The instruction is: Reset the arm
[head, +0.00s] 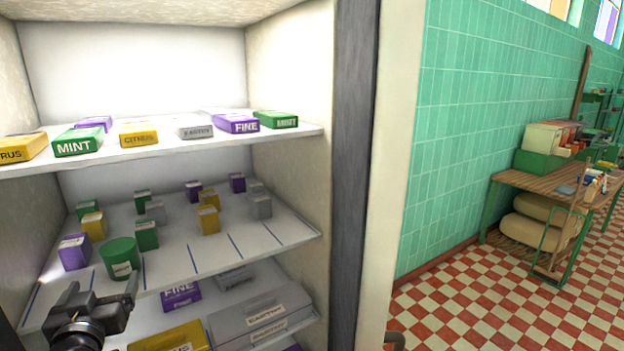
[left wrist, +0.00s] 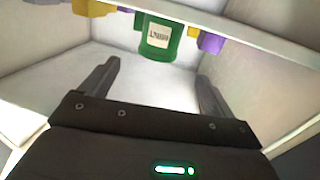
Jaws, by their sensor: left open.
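My left gripper (head: 102,288) is at the lower left of the head view, in front of the middle shelf (head: 265,238). Its two fingers (left wrist: 156,76) stand wide apart in the left wrist view, with nothing between them. A green round canister (head: 120,262) with a pale label stands upright at the front of the middle shelf, just beyond the gripper. It also shows in the left wrist view (left wrist: 155,38), beyond the fingertips and apart from them. My right gripper is in neither view.
The upper shelf (head: 210,148) holds several labelled boxes. Small purple, yellow, green and grey boxes stand on the middle shelf, including a purple box (head: 74,251) beside the canister. A grey case (head: 262,318) lies below. A wooden table (head: 540,175) stands far right, past open checkered floor.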

